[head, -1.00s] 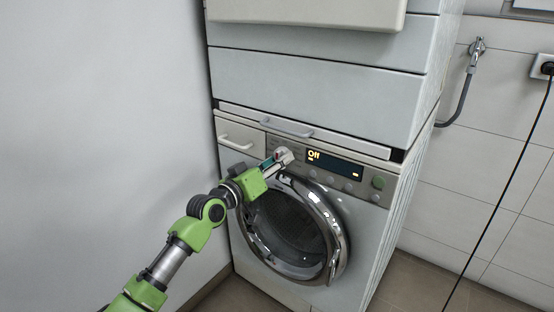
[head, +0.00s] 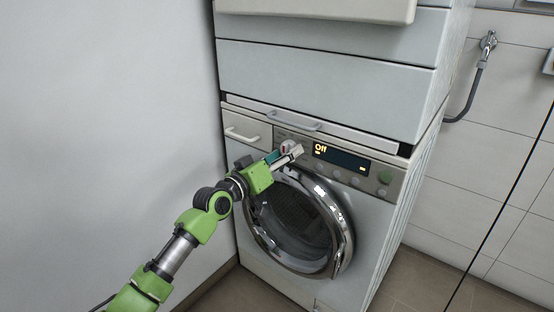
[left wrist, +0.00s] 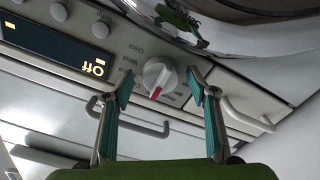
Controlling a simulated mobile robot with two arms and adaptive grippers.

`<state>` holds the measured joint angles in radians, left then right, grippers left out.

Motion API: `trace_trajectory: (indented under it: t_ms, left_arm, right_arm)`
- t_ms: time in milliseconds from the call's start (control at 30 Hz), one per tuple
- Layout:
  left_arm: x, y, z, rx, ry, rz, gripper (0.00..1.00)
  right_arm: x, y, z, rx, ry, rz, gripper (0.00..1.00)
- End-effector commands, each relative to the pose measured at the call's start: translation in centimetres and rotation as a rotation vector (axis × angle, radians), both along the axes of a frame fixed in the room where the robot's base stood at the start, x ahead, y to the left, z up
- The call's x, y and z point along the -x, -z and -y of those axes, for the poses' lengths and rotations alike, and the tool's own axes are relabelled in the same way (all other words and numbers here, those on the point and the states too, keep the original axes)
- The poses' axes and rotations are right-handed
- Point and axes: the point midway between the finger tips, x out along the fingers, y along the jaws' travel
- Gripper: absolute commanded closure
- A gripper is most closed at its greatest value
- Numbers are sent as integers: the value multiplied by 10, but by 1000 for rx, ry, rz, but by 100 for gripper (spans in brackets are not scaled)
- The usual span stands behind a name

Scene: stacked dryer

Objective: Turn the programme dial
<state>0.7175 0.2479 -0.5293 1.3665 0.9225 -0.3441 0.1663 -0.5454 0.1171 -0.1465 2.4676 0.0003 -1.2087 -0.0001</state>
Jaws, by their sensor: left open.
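The programme dial (left wrist: 159,77) is a round white-grey knob with a red pointer mark, on the machine's control panel. In the left wrist view it sits between the two spread fingers of my left gripper (left wrist: 161,84), with a gap visible on both sides. In the head view my left gripper (head: 287,157) is at the panel, left of the display (head: 341,158), and partly covers the dial (head: 287,146). The display reads "Off"; it shows upside down in the left wrist view (left wrist: 55,45). My right gripper is in neither view.
The round chrome door (head: 297,222) bulges just below the panel. A drawer with a handle (head: 243,135) is left of the dial. A pull-out bar handle (head: 295,122) is above it. Round buttons lie under the display. A wall stands close on the left.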

Motion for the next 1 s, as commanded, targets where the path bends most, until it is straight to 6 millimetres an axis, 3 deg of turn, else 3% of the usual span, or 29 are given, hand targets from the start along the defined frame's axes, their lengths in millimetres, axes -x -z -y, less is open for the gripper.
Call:
trace_trajectory:
  t_ms: [167,600,1000]
  left_arm:
    - [16,1,-11,1,-1,0,47]
    - [84,2,-58,-2,-2,-1,47]
    - [98,0,-66,0,0,0,47]
  right_arm:
    - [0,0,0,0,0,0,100]
    - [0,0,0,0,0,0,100]
    - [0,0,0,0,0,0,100]
